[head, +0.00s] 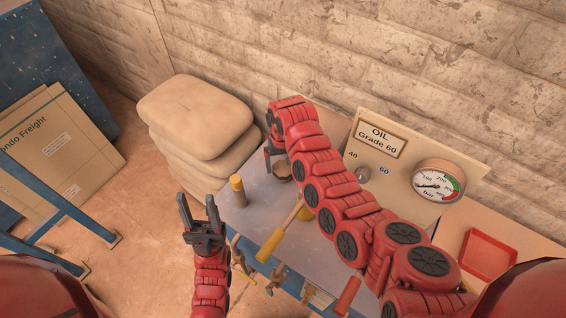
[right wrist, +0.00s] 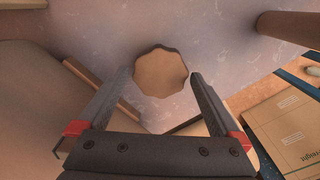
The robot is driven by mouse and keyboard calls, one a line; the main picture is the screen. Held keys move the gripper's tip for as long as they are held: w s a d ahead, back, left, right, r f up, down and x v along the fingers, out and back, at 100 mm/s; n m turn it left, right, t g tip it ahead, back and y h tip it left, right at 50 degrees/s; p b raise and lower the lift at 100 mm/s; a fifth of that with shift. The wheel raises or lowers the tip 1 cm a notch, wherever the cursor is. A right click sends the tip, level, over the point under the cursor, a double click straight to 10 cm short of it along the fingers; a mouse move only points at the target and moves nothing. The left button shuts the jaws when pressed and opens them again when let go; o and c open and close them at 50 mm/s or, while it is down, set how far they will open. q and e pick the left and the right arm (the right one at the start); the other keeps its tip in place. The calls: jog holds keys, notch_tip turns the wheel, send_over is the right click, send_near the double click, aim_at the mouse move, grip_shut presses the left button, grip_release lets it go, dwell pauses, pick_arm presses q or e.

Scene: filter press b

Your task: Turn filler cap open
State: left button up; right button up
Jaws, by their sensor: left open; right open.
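The filler cap (right wrist: 161,73) is a tan, scalloped round knob above the grey surface in the right wrist view. In the head view a small dark-rimmed round piece, likely this cap (head: 284,171), shows just below my right gripper (head: 272,151), partly hidden by my arm. My right gripper is open. In its wrist view the two fingertips (right wrist: 161,74) lie on either side of the cap, with visible gaps; I cannot tell their height against it. My left gripper (head: 198,205) is open and empty, in front of the bench's left edge, away from the cap.
The grey bench (head: 254,219) carries an upright yellow-topped cylinder (head: 238,188) and a yellow-handled tool (head: 280,233). Behind is a panel (head: 394,150) with an oil label, a knob (head: 362,175) and a pressure gauge (head: 438,184). A red tray (head: 487,253) lies right; sacks (head: 196,122) stand left.

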jog(key=shift+f, duration=0.15)
jog(key=c, duration=1.2)
